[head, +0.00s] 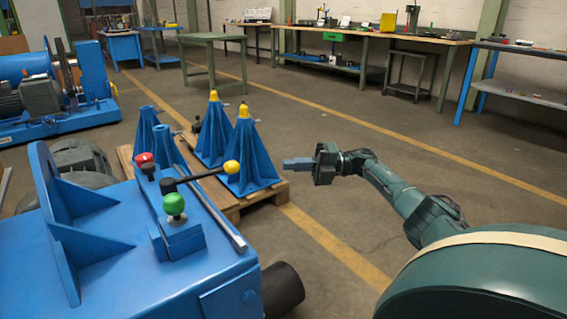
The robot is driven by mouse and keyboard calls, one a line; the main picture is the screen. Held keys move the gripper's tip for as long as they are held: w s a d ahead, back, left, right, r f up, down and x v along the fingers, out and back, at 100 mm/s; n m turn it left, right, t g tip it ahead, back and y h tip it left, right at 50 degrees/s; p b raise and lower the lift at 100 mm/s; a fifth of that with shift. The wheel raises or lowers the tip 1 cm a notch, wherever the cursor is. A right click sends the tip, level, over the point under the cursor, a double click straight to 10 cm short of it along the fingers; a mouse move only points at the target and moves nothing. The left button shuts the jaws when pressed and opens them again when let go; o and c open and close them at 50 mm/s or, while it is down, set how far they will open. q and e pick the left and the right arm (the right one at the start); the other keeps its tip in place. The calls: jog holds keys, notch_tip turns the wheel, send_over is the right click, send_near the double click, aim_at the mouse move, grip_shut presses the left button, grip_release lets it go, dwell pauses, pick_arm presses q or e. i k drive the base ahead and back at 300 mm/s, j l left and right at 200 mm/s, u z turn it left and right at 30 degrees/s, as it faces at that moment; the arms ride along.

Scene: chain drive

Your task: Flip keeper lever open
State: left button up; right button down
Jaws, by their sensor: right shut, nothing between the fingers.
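A black lever (200,176) with a yellow ball knob (231,167) lies across the top of the blue machine housing (130,270); it looks like the keeper lever. Its knob end points right and slightly away. A green knob (174,204) stands on a small blue block just in front of the lever, and a red knob (145,159) stands behind it. My right gripper (286,164) is to the right of the yellow knob, pointing left, with its fingers shut and empty. A gap shows between fingertips and knob. My left gripper is not in view.
Blue stands with yellow tops (245,150) sit on a wooden pallet (278,191) behind the lever. A grey rod (215,215) runs along the housing edge. A black cylinder (283,288) juts out at the front. Open floor lies around my right arm; workbenches stand far back.

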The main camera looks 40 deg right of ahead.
aim_at(168, 185)
jog(key=k+l, duration=0.15)
jog(key=l, duration=0.15)
jog(key=k+l, duration=0.15)
jog(key=l, duration=0.15)
jog(key=k+l, duration=0.15)
jog(key=l, duration=0.2)
jog(key=k+l, duration=0.15)
jog(key=l, duration=0.15)
